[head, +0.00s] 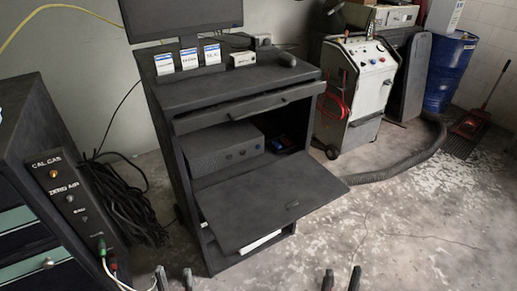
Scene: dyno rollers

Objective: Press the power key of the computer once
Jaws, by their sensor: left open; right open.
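A dark grey box with small round knobs or keys on its front, which looks like the computer (205,155), sits on the shelf inside the black cabinet (185,190). One of the round spots on its front is bluish; I cannot tell which is the power key. The cabinet's front flap (265,205) hangs open and tilts down towards me. My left gripper (174,279) is open and empty at the bottom edge, in front of and below the cabinet. My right gripper (341,279) is open and empty, right of the flap. Both are apart from the computer.
A monitor (180,12) and small labelled boxes (188,58) stand on the cabinet top. A dark unit with cables (60,195) is close on the left. A grey machine (360,85), a thick hose (410,165) and a blue drum (448,72) are behind right.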

